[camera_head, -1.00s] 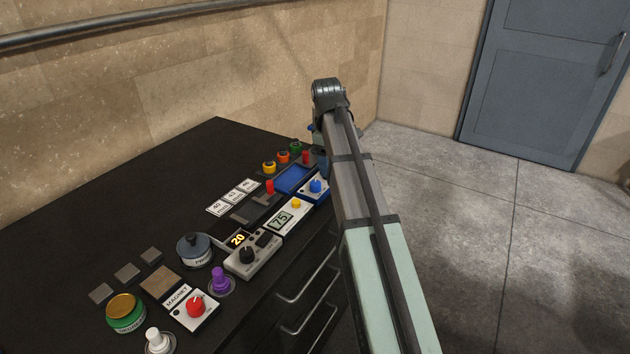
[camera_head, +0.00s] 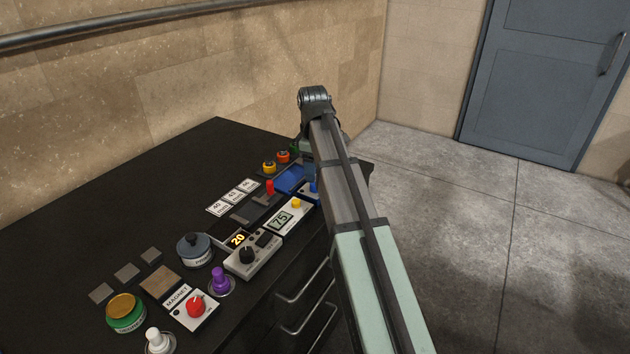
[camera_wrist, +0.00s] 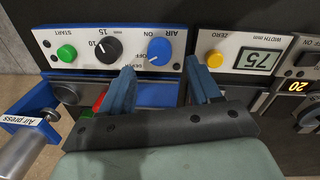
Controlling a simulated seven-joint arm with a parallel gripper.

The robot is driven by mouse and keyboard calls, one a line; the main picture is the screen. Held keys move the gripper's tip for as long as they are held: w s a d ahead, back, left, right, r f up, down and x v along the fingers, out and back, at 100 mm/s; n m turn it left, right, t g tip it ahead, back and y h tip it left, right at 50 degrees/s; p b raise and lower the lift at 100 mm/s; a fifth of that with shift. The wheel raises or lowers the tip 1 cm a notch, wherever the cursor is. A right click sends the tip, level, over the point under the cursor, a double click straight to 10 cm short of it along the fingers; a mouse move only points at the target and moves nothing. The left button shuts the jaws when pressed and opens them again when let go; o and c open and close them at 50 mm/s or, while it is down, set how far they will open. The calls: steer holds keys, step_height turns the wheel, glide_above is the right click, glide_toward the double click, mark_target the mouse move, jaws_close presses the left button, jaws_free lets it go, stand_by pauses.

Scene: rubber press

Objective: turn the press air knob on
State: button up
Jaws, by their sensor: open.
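The blue air knob (camera_wrist: 159,51) sits on a white panel (camera_wrist: 136,38), with AIR and ON lettered above it and OFF near its lower edge. I cannot tell for sure which mark it points to. In the head view a sliver of the blue knob (camera_head: 314,187) shows beside my arm. My gripper (camera_wrist: 159,66) is open and empty. Its two blue fingers point toward the panel, one on each side of the knob's line, with the tips just below the knob in the wrist view. Contact is not seen.
On the same panel are a black knob (camera_wrist: 108,49) and a green START button (camera_wrist: 67,53). A yellow ZERO button (camera_wrist: 214,59) and a display reading 75 (camera_wrist: 260,60) are close at right. The blue air press (camera_wrist: 30,112) stands at lower left.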

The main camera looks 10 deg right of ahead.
steer(key=shift+w+d+f, duration=0.1)
steer(key=shift+w+f, duration=0.05)
steer(key=shift+f, duration=2.4)
steer(key=shift+c, duration=0.2)
steer(key=c, duration=1)
